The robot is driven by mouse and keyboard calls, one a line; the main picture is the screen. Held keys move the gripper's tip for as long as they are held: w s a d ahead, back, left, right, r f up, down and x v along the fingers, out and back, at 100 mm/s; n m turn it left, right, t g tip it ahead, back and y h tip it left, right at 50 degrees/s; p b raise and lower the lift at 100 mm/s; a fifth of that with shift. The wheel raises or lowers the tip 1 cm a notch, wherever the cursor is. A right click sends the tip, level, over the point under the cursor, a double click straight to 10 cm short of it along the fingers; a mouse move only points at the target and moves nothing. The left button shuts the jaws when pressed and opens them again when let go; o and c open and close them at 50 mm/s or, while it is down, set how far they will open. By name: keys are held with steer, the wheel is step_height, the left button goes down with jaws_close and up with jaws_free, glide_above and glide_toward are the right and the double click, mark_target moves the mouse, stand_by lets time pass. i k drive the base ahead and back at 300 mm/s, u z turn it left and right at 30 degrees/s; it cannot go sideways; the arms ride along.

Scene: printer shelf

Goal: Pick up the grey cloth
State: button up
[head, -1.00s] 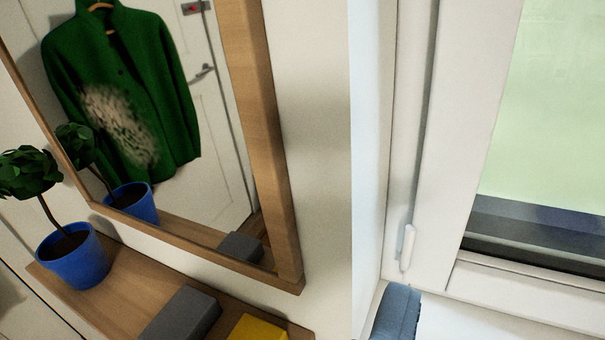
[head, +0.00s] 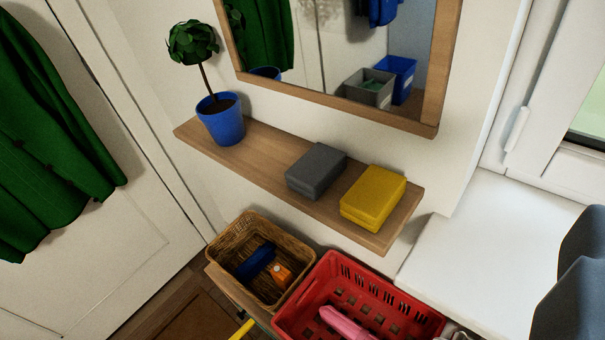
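The grey cloth (head: 316,171) is a dark grey, folded, block-like bundle. It lies flat on the wooden wall shelf (head: 262,150), right of the middle. A yellow folded cloth (head: 374,197) lies just to its right, a small gap away. A blue pot with a small tree (head: 221,121) stands on the left part of the shelf.
A wood-framed mirror (head: 437,75) hangs above the shelf. Below are a wicker basket (head: 252,226) and a red basket (head: 335,266) holding items. Dark blue-grey rounded shapes (head: 577,290) are at the right edge. A green garment (head: 50,150) hangs left.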

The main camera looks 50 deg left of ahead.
mark_target(315, 172)
steer(key=u, duration=1.45)
steer(key=k, duration=1.1)
steer(key=z, duration=0.5)
steer(key=i, duration=1.5)
steer(key=z, duration=0.05)
steer(key=k, duration=0.5)
steer(key=u, duration=0.15)
